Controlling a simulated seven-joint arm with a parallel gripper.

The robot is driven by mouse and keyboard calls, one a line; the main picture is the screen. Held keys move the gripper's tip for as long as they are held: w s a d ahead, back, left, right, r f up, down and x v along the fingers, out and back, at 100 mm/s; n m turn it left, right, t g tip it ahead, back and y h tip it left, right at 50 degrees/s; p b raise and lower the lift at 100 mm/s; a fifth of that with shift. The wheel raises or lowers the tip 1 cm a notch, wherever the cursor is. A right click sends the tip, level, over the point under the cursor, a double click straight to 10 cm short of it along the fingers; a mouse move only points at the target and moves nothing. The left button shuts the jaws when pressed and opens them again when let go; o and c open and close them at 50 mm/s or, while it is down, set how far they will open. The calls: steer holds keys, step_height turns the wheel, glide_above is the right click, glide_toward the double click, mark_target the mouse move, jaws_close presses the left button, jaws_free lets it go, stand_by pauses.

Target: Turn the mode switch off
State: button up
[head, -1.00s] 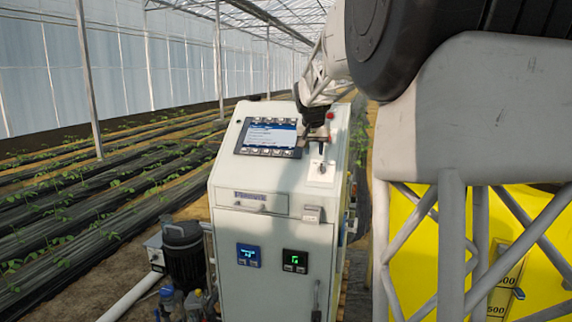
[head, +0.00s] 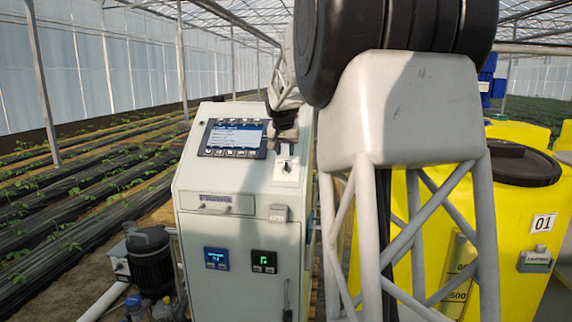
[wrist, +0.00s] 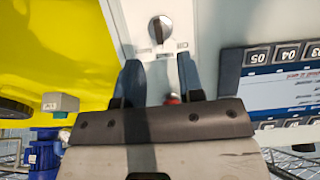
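The mode switch is a small rotary knob on a white plate on the cabinet's sloping top panel. In the wrist view the knob (wrist: 160,29) sits top centre, its dark grip bar nearly upright in the picture. In the head view the switch (head: 287,167) shows small, right of the screen. My gripper (wrist: 158,60) is open, with two dark blue-grey fingers apart and nothing held. Its fingertips are just short of the knob in the wrist picture, apart from it.
The screen (head: 235,137) with buttons lies left of the switch. A red part (wrist: 172,98) shows between my fingers. Yellow tanks (head: 525,205) stand right of the cabinet (head: 240,190). A motor pump (head: 150,262) stands at its left.

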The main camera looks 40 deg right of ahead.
mark_target(286, 163)
steer(key=shift+x, duration=3.1)
jaws_close()
